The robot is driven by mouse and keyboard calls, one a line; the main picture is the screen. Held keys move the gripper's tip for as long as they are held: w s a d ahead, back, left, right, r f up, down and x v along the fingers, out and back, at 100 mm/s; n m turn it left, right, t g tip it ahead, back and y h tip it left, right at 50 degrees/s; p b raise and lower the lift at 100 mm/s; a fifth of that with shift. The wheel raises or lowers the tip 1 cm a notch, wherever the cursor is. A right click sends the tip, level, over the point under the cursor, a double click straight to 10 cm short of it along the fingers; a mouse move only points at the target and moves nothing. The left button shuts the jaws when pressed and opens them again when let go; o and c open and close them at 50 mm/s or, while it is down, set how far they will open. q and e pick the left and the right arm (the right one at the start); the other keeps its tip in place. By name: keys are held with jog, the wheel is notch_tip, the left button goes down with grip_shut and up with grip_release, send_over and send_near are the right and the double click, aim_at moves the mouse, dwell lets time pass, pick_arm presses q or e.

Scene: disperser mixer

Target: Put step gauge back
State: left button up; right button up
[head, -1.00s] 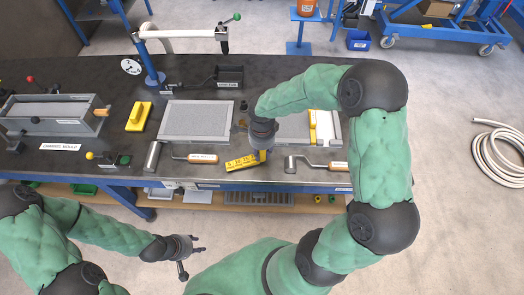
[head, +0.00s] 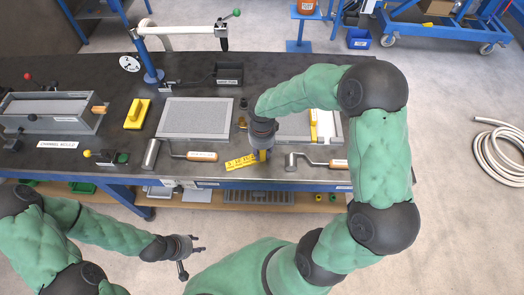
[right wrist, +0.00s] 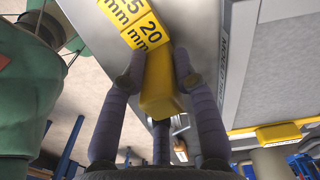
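The step gauge (head: 240,162) is a yellow stepped bar with black mm markings, near the table's front edge in the head view. In the right wrist view its yellow end block (right wrist: 162,88) stands between my right fingers, with the 20 mm face beyond. My right gripper (head: 262,154) points down at the gauge's right end. Its fingertips (right wrist: 160,68) touch both sides of the block and look shut on it. Whether the gauge rests on the table or is slightly raised, I cannot tell. My left gripper (head: 198,243) is empty, with fingers spread, in front of the table.
Two hammer-like tools (head: 152,153) (head: 291,162) lie on either side of the gauge. Behind are a grey plate (head: 195,118) and a second tray (head: 293,127), partly hidden by my right arm. A yellow block (head: 137,114) and a channel mould (head: 50,122) are further left.

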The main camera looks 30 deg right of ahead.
jog(key=o, duration=0.5)
notch_tip(320, 180, up, 12)
jog(key=shift+r, duration=0.1)
dwell(0.4)
